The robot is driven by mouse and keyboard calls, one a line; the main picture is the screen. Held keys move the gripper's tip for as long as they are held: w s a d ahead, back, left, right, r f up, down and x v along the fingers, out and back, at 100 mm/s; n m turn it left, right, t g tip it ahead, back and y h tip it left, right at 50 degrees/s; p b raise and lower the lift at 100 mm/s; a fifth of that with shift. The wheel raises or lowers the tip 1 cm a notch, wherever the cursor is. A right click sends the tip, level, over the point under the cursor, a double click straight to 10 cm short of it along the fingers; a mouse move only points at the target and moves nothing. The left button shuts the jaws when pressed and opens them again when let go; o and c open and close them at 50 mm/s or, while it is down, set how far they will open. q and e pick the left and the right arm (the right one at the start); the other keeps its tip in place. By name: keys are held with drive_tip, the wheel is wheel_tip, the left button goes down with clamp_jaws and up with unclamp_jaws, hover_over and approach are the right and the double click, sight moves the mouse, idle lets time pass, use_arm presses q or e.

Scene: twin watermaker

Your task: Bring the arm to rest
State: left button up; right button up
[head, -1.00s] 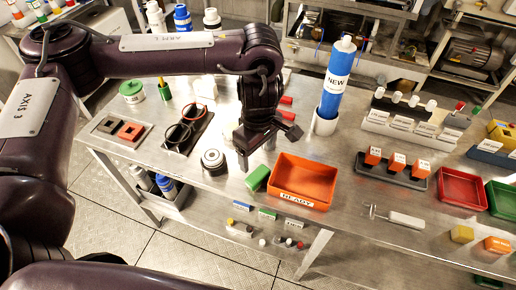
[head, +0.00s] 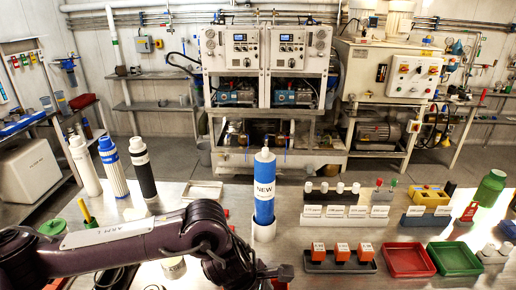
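My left arm (head: 140,241) comes in from the left, low across the front of the bench, and bends down at its wrist (head: 228,262) near the bottom edge. Its fingers are below the picture, so I cannot see whether they hold anything. My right arm and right gripper do not show. The blue cartridge marked NEW (head: 264,190) stands upright in a white cup (head: 264,231), just beyond and right of my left wrist.
White, blue-and-white and black cartridges (head: 143,169) stand at the back left. Orange blocks (head: 342,252) sit in a dark holder on the right, beside a red tray (head: 408,260) and a green tray (head: 454,258). A white tray (head: 203,190) lies behind my arm.

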use_arm(q)
drive_tip(key=s+d+r+n+t+h, duration=0.35)
drive_tip(key=d+r+n+h, duration=0.45)
drive_tip(key=d+n, duration=0.7)
drive_tip(key=w+a+f+n+t+y, duration=0.15)
drive_tip(key=a+n+y, duration=0.25)
drive_tip(key=a+n, duration=0.65)
drive_tip(key=w+a+f+n+t+y, duration=0.1)
drive_tip(key=w+a+n+t+y, duration=0.2)
drive_tip(key=a+n, duration=0.8)
drive_tip(key=s+a+f+n+g+y, duration=0.55)
drive_tip(key=s+a+f+n, duration=0.5)
drive_tip(key=a+n, duration=0.55)
wheel_tip(320, 180, down, 29)
drive_tip(key=s+d+n+g, duration=0.1)
drive_tip(key=s+d, duration=0.1)
drive_tip(key=s, duration=0.1)
drive_tip(key=s+a+f+g, duration=0.1)
drive_tip(key=s+a+f, duration=0.2)
drive_tip(key=s+f, duration=1.5)
drive_tip(key=shift+s, duration=0.65)
